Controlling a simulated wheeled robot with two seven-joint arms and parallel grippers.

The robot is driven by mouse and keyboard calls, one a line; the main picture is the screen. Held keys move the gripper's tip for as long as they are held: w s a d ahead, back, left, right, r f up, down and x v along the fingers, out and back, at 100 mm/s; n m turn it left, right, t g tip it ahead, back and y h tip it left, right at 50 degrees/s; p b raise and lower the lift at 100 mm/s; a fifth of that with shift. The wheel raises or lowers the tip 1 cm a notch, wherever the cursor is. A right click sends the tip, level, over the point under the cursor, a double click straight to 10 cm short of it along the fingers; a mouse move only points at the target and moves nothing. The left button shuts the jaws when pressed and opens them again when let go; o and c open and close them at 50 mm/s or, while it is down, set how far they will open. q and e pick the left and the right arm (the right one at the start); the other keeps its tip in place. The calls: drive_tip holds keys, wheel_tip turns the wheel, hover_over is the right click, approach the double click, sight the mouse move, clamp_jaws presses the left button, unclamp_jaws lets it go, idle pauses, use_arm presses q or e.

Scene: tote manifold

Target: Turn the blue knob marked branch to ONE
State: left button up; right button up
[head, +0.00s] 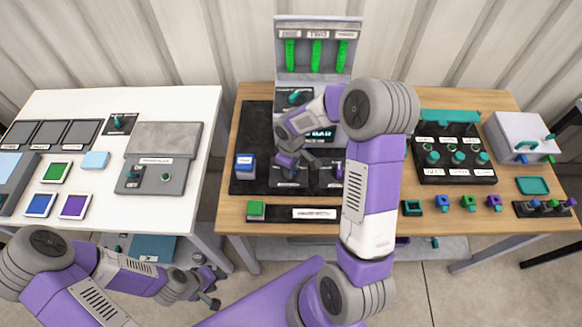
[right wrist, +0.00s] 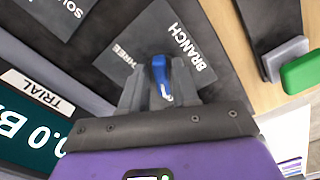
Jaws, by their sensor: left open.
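The blue knob (right wrist: 160,77) stands between the two fingers of my right gripper (right wrist: 160,90) in the right wrist view. The fingers are close on both sides; whether they press on it I cannot tell. A pale mark shows at the knob's lower end. Its dark grey plate (right wrist: 190,42) reads BRANCH, with THREE to the left of the knob; no ONE label is visible. In the head view my right arm covers much of this spot, and I cannot make out the knob there. My left gripper (head: 211,287) is open and empty, low beside the white table.
A TRIAL display (right wrist: 35,110) and a SOURCE plate (right wrist: 165,12) adjoin the branch plate. A green block (right wrist: 300,72) is at right. In the head view, a blue box (head: 245,166) stands left of the dials, and a black valve rack (head: 455,174) stands right.

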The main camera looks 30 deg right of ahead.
drive_tip(key=shift+o, duration=0.8)
wheel_tip(320, 180, up, 8)
drive_tip(key=shift+f+p, duration=0.2)
drive_tip(key=shift+p, duration=0.55)
